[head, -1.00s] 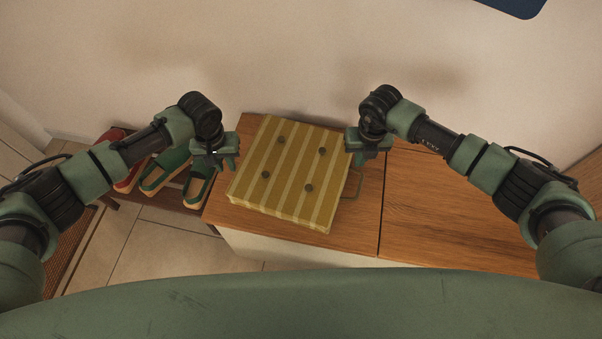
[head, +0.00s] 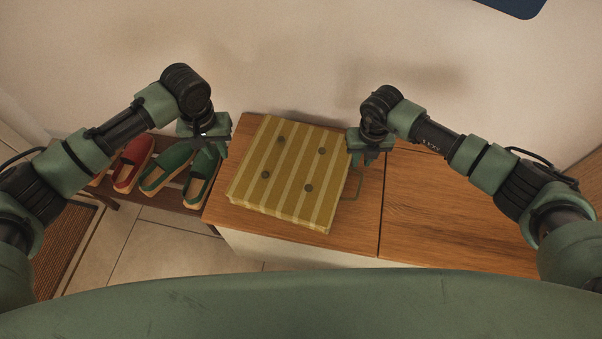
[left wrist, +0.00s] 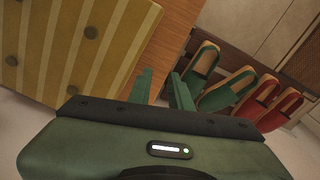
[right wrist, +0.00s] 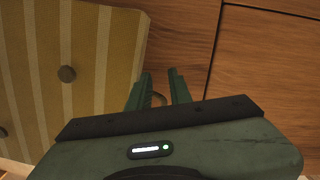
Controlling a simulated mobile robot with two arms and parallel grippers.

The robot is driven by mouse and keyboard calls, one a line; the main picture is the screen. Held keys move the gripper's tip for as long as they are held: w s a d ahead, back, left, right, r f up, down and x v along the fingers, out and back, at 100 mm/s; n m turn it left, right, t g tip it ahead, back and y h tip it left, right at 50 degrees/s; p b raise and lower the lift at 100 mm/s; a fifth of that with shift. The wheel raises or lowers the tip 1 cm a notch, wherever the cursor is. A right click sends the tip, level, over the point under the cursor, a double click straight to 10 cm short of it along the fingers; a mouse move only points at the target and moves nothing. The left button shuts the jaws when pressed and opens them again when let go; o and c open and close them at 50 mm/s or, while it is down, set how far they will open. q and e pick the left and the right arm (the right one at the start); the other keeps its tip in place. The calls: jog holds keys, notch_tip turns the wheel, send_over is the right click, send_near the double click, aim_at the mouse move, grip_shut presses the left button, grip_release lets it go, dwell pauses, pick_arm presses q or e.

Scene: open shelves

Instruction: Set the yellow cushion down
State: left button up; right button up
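The yellow striped cushion (head: 290,172), with several dark buttons, lies flat on the wooden cabinet top (head: 430,210). It also shows in the left wrist view (left wrist: 70,45) and the right wrist view (right wrist: 65,100). My left gripper (head: 211,150) is open and empty, apart from the cushion's left side; its spread fingers show in the left wrist view (left wrist: 162,82). My right gripper (head: 366,160) is open beside the cushion's right edge.
Red shoes (head: 133,163) and green shoes (head: 168,166) stand on a low rack left of the cabinet, below my left gripper. The wall rises behind the cabinet. The cabinet top to the right of the cushion is clear.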

pick_arm(q)
notch_tip(320, 180, up, 4)
jog(key=shift+s+r, duration=0.1)
jog(key=shift+s, duration=0.05)
pick_arm(e)
notch_tip(320, 180, up, 12)
jog(key=shift+s, duration=0.4)
jog(key=shift+f, duration=0.1)
dwell(0.4)
